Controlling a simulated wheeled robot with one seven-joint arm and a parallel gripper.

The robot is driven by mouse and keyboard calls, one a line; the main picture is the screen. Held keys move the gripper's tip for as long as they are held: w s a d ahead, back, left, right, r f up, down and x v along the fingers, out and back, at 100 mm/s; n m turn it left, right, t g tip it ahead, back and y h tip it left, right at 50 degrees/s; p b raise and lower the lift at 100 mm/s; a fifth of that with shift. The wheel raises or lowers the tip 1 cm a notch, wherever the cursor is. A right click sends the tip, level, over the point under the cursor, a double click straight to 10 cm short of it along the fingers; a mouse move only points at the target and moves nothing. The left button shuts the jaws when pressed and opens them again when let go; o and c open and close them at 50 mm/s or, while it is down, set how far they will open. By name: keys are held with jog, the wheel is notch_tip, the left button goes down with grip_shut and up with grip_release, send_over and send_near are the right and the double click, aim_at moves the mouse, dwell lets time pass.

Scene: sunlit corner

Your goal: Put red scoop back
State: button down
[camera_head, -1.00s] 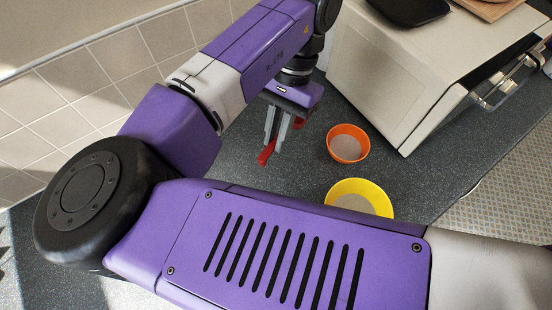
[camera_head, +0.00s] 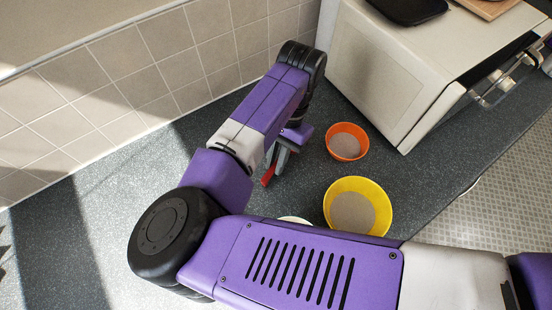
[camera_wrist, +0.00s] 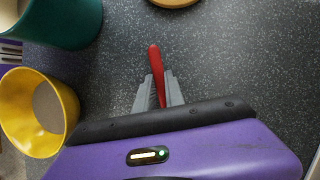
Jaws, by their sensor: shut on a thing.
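My gripper (camera_head: 279,160) is shut on the red scoop (camera_head: 268,177), over the dark counter left of the orange bowl. In the wrist view the scoop's red length (camera_wrist: 155,62) stands out between the grey fingers (camera_wrist: 160,90); the rest of the scoop is hidden by the gripper. I cannot tell whether the scoop touches the counter. The orange bowl (camera_head: 361,136) and the yellow bowl (camera_head: 381,190) hold a pale, sandy material. The yellow bowl also shows at left in the wrist view (camera_wrist: 69,98).
A pale rim (camera_head: 296,219) peeks out behind my arm. A teal container (camera_wrist: 70,25) is at the upper left of the wrist view. A white microwave-like box (camera_head: 385,85) stands behind the orange bowl. The tiled wall (camera_head: 150,70) bounds the back; the left counter is clear.

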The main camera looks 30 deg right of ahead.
jog(key=shift+f, duration=0.1)
jog(key=shift+f, duration=0.1)
jog(key=c, duration=1.4)
grip_release()
jog(key=v, duration=1.2)
jog(key=shift+r+b, duration=0.2)
jog(key=shift+b, duration=0.2)
